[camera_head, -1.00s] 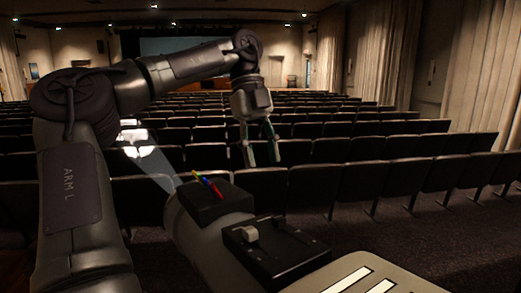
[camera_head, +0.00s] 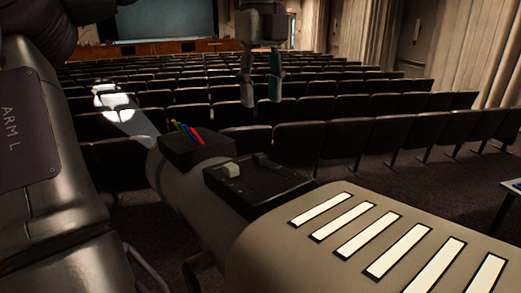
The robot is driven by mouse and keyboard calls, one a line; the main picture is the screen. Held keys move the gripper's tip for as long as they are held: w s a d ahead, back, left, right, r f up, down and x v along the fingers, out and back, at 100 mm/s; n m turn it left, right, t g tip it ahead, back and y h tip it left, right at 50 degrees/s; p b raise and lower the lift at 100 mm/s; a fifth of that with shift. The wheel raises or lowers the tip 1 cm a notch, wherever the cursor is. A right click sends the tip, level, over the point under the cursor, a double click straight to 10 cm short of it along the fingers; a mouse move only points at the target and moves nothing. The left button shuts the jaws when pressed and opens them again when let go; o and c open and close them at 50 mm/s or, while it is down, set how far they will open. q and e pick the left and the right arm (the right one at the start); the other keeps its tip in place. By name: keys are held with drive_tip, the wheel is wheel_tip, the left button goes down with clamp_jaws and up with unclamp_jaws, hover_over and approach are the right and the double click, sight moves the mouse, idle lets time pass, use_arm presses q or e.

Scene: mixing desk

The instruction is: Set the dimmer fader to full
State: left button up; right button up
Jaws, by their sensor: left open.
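A black control box (camera_head: 275,186) sits on top of a grey spotlight body. A light grey fader knob (camera_head: 232,171) stands at the left end of its slot on the box. A smaller dark knob (camera_head: 259,158) is just behind it. I cannot read any label, so which one is the dimmer does not show. My left gripper (camera_head: 261,101) hangs fingers down above and beyond the box, open and empty, touching nothing. My right gripper is not in view.
The spotlight's vented housing (camera_head: 270,240) fills the lower right. A black block (camera_head: 190,150) with red, blue and green levers stands left of the control box. Rows of dark seats (camera_head: 345,137) lie beyond. A table edge (camera_head: 511,190) shows at the right.

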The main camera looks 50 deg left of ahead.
use_arm(q)
drive_tip(key=p, duration=0.1)
hover_over(259, 154)
drive_tip(key=f, duration=0.6)
drive_tip(key=shift+a, duration=0.3)
drive_tip(key=f, duration=0.1)
drive_tip(key=f+p, duration=0.1)
drive_tip(key=f, duration=0.2)
drive_tip(key=shift+d+f, duration=0.35)
drive_tip(key=shift+d, duration=0.05)
drive_tip(key=shift+a+f, duration=0.25)
drive_tip(key=shift+f, duration=0.3)
drive_tip(key=shift+d, duration=0.1)
drive_tip(key=shift+c, duration=0.4)
drive_tip(key=shift+d+r, duration=0.1)
drive_tip(key=c, duration=0.5)
clamp_jaws()
